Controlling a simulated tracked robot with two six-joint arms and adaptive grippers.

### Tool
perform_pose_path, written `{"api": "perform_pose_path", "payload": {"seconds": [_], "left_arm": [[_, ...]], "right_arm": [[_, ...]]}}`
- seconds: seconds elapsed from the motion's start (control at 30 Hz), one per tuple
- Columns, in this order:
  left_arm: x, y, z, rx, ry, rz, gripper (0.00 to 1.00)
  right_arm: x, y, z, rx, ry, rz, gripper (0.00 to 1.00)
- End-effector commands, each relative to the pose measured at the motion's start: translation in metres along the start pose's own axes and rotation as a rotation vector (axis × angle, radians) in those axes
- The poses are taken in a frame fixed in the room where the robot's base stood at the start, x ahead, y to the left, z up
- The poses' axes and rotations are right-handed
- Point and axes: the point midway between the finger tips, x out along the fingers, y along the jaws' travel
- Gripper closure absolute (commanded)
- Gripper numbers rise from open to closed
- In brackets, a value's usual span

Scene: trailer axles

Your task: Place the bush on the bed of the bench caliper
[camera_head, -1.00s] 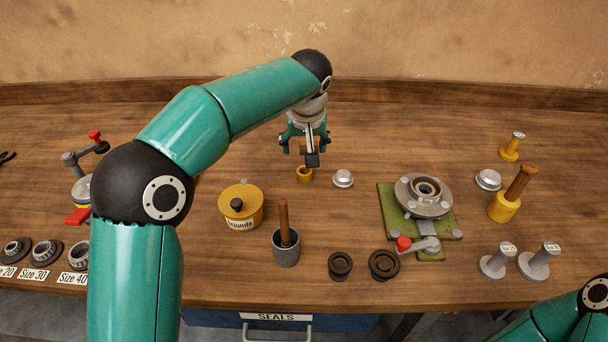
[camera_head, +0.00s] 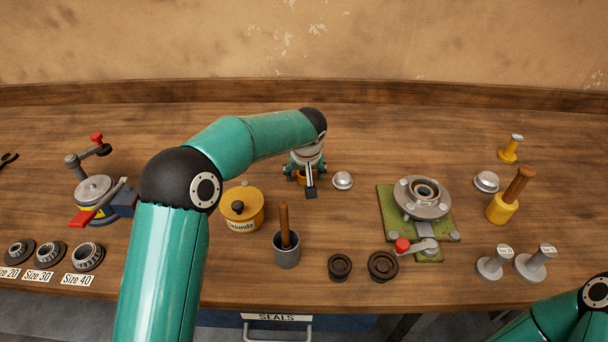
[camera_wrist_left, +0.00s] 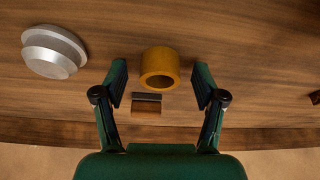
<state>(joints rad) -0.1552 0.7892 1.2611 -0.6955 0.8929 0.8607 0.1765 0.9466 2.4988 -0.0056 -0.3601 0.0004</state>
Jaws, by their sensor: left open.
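The bush, taken to be the short yellow-brown ring, stands on the bench under my left gripper; it shows in the left wrist view (camera_wrist_left: 160,68) and partly behind the gripper in the head view (camera_head: 300,182). My left gripper (camera_wrist_left: 160,84) is open, its fingers on either side of the bush with gaps between. It also shows in the head view (camera_head: 304,178). Nothing is held. I cannot tell for sure which thing is the bench caliper. My right gripper is out of view; only part of that arm shows at lower right.
A silver stepped disc (camera_wrist_left: 54,52) is beside the bush. A small dark-topped brown block (camera_wrist_left: 147,103) is on its wall side. A yellow tin (camera_head: 242,211) and grey brush pot (camera_head: 287,251) are nearer. A hub fixture (camera_head: 424,197) is right; a red-levered device (camera_head: 95,200) is left.

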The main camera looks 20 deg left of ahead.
Motion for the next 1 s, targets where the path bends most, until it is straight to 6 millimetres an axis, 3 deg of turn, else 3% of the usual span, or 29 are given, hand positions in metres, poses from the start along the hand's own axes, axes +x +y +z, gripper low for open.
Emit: {"api": "perform_pose_path", "payload": {"seconds": [0.2, 0.6, 1.0], "left_arm": [[0.0001, 0.0001, -0.0004, 0.0, 0.001, 0.001, 0.33], [-0.0007, 0.0005, -0.0007, 0.0, 0.002, 0.001, 0.97], [-0.0066, 0.0012, -0.0036, 0.001, 0.004, 0.002, 0.97]], "right_arm": [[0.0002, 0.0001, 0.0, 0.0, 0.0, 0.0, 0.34], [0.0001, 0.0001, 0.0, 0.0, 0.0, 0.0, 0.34], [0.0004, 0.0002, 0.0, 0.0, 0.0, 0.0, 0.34]]}}
